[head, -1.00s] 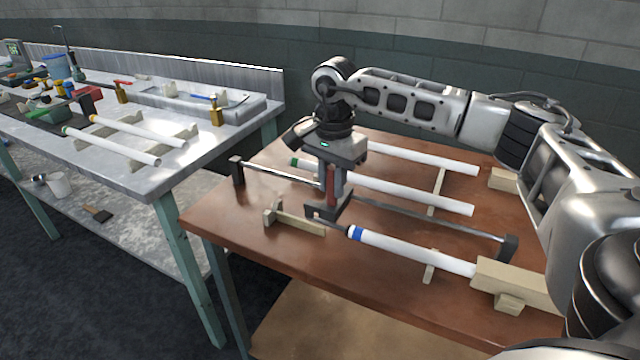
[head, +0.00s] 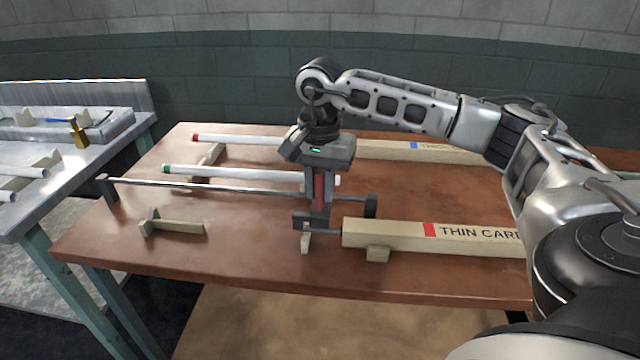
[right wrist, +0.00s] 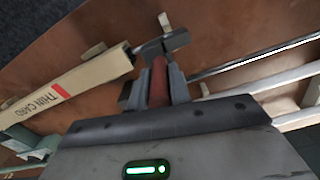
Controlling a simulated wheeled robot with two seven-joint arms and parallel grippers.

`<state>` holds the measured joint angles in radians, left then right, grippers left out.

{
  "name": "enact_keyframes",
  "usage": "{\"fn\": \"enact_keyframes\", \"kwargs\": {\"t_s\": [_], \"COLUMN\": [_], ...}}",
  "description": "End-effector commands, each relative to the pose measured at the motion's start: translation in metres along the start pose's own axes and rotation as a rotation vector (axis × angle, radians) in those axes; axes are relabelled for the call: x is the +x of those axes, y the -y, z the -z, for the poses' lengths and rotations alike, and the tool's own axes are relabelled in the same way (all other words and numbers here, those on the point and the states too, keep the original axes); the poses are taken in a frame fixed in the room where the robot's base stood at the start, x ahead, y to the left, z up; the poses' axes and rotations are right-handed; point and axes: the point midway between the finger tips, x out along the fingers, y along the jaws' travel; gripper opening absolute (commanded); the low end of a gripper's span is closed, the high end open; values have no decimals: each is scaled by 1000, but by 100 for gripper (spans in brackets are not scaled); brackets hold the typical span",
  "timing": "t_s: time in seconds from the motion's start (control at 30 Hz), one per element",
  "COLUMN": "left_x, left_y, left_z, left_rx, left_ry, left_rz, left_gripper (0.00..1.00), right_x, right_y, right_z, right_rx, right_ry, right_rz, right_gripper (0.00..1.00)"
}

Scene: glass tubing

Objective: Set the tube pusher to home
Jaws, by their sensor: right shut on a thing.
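The tube pusher is a dark block (head: 304,220) with an upright red handle (head: 319,188), on a metal rail (head: 215,187). It stands near the rail's right end stop (head: 371,205). My right gripper (head: 319,200) is shut on the red handle, which also shows between its fingers in the right wrist view (right wrist: 158,82). The pusher's short rod (head: 329,231) reaches the left end of the "THIN CARD" box (head: 390,235); whether its tip is inside is unclear. The rail's left end stop (head: 107,187) is far from the pusher. My left gripper is out of view.
A wooden support (head: 178,227) stands empty at the front left. Behind the rail lie a green-ended white tube (head: 230,173) and a red-ended one (head: 235,139). A second bench (head: 60,190) stands at the left. The rail left of the pusher looks clear.

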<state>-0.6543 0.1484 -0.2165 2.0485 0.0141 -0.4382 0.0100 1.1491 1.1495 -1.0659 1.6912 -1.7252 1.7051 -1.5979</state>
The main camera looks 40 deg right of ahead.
Motion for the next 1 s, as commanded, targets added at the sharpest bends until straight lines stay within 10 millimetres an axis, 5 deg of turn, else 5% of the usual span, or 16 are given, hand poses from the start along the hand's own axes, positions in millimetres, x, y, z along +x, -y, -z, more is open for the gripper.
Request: {"fn": "enact_keyframes", "kwargs": {"t_s": [0.37,0.4,0.47,0.8,1.0], "left_x": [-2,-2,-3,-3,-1], "left_y": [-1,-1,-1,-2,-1], "left_z": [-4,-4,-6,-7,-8], "left_rx": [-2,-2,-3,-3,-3], "left_ry": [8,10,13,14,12], "left_rz": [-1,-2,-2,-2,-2], "left_gripper": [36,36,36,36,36], "right_x": [-1,-1,-1,-4,-32], "right_y": [-2,-2,-2,-1,0], "right_z": [0,0,0,0,0], "right_rx": [-2,-2,-2,-1,-1], "right_ry": [2,2,2,0,-2], "right_rz": [0,0,0,1,6], "right_gripper": [0,28,41,41,41]}}
